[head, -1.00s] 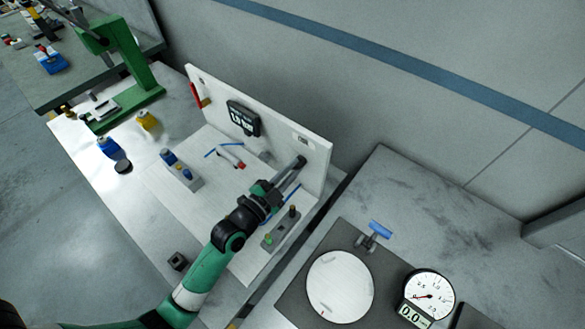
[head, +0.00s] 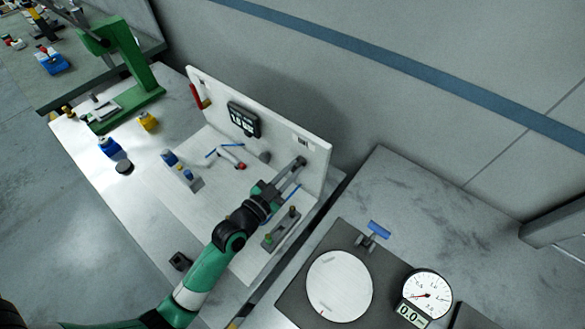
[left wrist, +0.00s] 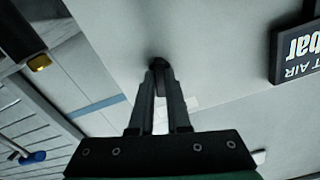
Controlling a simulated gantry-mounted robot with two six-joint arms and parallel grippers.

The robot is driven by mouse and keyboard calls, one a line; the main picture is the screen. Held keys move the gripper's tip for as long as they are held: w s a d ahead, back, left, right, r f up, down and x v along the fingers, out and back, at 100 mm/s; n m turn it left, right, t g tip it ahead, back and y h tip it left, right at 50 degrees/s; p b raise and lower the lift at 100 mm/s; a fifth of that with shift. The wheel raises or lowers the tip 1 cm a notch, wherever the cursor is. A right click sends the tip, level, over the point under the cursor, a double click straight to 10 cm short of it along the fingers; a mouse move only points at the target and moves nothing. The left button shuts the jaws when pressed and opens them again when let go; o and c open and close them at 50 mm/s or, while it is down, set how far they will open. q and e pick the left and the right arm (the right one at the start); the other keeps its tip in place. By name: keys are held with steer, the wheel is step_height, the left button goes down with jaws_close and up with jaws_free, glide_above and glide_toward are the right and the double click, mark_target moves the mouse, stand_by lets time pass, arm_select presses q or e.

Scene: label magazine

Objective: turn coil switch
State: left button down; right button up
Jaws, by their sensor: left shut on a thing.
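The coil switch shows as a small dark knob (left wrist: 158,63) on the upright white panel (head: 280,125). My left gripper (head: 298,164) reaches the right part of this panel in the head view. In the left wrist view its two fingers (left wrist: 160,80) are shut on the knob, with the tips close to the panel face. The fingers hide most of the knob, so its turn angle cannot be read. My right gripper is in neither view.
A black display (head: 243,120) is on the panel, left of the gripper. A grey block with posts (head: 280,230) stands below my left wrist. A blue-handled valve (head: 374,234), white disc (head: 340,286) and round gauge (head: 427,294) are on the right bench.

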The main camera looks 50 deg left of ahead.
arm_select(q)
steer(key=shift+n+p, duration=0.3)
steer(key=shift+n, duration=1.3)
steer(key=c, duration=0.9)
jaws_free()
steer(key=s, duration=0.4)
steer(key=s+d+b, duration=0.1)
steer(key=s, duration=0.2)
steer(key=s+b, duration=0.1)
steer(key=s, duration=0.3)
steer(key=shift+s+d, duration=0.3)
steer(key=shift+d, duration=0.1)
